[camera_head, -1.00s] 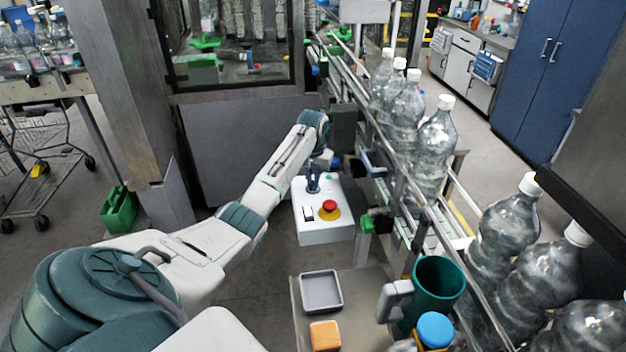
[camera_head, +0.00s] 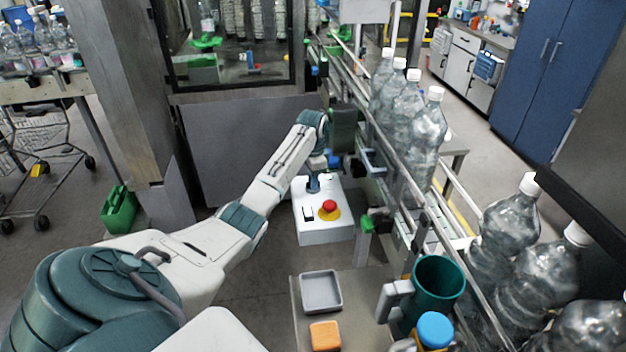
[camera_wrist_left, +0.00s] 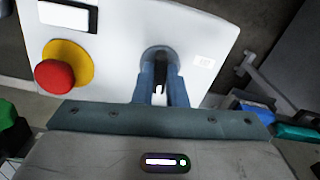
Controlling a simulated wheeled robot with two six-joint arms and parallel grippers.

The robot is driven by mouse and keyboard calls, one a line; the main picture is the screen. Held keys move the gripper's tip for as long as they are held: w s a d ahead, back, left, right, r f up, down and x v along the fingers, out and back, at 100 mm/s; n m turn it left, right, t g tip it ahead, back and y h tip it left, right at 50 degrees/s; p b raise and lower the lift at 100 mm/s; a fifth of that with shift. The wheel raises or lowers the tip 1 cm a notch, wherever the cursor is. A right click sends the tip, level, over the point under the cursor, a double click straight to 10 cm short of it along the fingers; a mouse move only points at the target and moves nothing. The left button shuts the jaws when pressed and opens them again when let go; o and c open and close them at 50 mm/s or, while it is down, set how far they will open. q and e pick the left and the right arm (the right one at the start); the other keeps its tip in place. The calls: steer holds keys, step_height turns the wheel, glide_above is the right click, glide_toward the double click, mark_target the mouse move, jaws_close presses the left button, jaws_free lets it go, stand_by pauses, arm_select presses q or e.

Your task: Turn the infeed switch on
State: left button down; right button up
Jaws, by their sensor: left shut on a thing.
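The white control box (camera_head: 326,233) stands beside the conveyor in the head view and fills the upper part of the left wrist view (camera_wrist_left: 120,60). On it are a red mushroom button (camera_head: 330,206) on a yellow disc and a white rocker with a black edge (camera_head: 308,213). In the wrist view a round dark switch base (camera_wrist_left: 160,52) sits beside a small white label. My left gripper (camera_wrist_left: 160,85) points at this base, its blue fingers close together on the switch knob, which they mostly hide. In the head view my left gripper (camera_head: 313,184) is at the box's back-left part. My right gripper is not in view.
The conveyor rail (camera_head: 400,165) with several clear bottles (camera_head: 428,135) runs close to the right of the box. A grey tray (camera_head: 321,291), an orange block (camera_head: 325,336) and a green cup (camera_head: 438,285) stand on the near table. A machine cabinet is behind.

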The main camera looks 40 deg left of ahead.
arm_select(q)
steer(key=shift+r+m, duration=0.15)
steer(key=shift+m, duration=0.85)
steer(key=shift+w, duration=0.1)
steer(key=c, duration=1.5)
jaws_free()
steer(key=shift+o, duration=0.2)
